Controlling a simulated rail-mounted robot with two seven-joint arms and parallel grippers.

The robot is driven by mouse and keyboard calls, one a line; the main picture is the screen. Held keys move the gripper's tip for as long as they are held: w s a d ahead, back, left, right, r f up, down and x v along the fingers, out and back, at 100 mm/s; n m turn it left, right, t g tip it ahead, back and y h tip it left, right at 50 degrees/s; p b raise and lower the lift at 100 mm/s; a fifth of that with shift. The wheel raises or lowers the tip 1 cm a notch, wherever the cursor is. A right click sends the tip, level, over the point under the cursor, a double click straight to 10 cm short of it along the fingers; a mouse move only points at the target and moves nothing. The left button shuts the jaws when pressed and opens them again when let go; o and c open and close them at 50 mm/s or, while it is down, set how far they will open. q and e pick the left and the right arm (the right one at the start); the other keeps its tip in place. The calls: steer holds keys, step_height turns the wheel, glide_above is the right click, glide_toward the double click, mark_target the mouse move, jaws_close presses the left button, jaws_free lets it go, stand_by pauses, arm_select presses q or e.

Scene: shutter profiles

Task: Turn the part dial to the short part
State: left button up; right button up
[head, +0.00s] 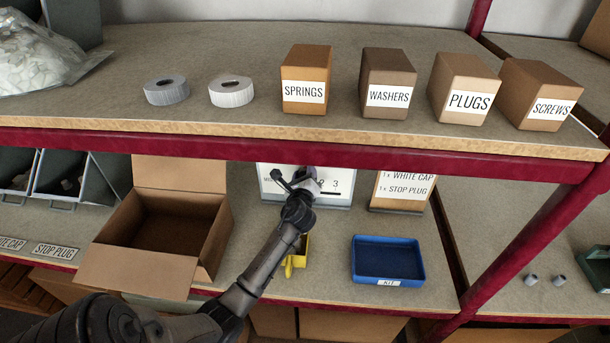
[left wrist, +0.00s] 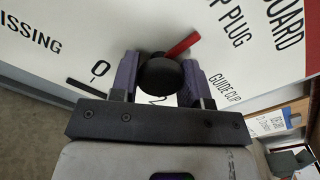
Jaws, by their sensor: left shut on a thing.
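A white panel (head: 268,194) with printed words and numbers stands at the back of the lower shelf. My left gripper (head: 304,180) is in front of it and covers its middle. In the left wrist view the gripper's two purple fingers (left wrist: 160,80) are shut on a round black dial knob (left wrist: 158,72). My right gripper is not in view.
An open cardboard box (head: 140,270) stands left of my arm. A yellow object (head: 300,262) is partly behind the arm. A blue KIT tray (head: 388,240) lies to the right, near a card (head: 402,190). The red upper shelf edge (head: 420,164) runs above the panel.

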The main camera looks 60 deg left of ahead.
arm_select(q)
steer(key=c, duration=0.3)
steer(key=n, duration=0.2)
steer(key=shift+n, duration=0.4)
steer(key=n, duration=0.3)
steer(key=shift+n, duration=0.3)
steer(key=n, duration=0.3)
steer(key=shift+n, duration=0.9)
